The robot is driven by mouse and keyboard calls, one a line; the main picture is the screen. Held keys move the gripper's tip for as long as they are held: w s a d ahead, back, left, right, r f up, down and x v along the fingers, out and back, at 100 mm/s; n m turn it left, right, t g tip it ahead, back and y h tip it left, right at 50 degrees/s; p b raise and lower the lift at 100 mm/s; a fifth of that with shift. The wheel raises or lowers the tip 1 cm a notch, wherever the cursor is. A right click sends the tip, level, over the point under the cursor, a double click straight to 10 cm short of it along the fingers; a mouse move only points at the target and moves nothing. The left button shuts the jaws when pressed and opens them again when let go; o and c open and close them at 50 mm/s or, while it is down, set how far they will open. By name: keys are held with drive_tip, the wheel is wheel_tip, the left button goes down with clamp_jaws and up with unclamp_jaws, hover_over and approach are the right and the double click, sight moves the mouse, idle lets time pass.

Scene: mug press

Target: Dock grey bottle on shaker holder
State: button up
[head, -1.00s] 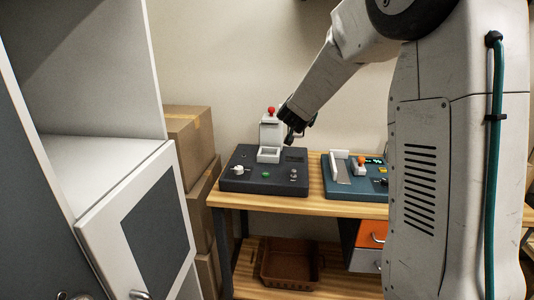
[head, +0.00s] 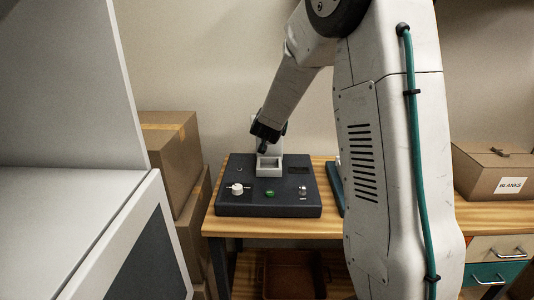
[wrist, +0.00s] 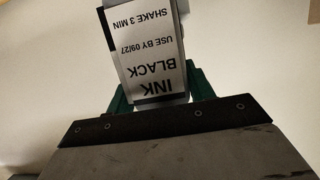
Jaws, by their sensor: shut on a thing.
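My gripper (wrist: 157,82) is shut on a bottle (wrist: 160,60) in the wrist view. The bottle has a white label reading "INK BLACK, USE BY 09/27, SHAKE 3 MIN", upside down in the picture. The green fingers press on both sides of it. In the head view my gripper (head: 268,134) is just above and behind the pale holder (head: 269,168) on the dark shaker box (head: 268,200). The bottle cannot be made out clearly there. I cannot tell whether it touches the holder. The upper part of the holder is mostly hidden behind my gripper.
A white cabinet (head: 70,200) is close on the left. Cardboard boxes (head: 172,150) stand behind it.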

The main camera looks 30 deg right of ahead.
wheel_tip(320, 180, down, 12)
drive_tip(key=shift+r, duration=0.15)
idle(0.3)
drive_tip(key=o, duration=1.3)
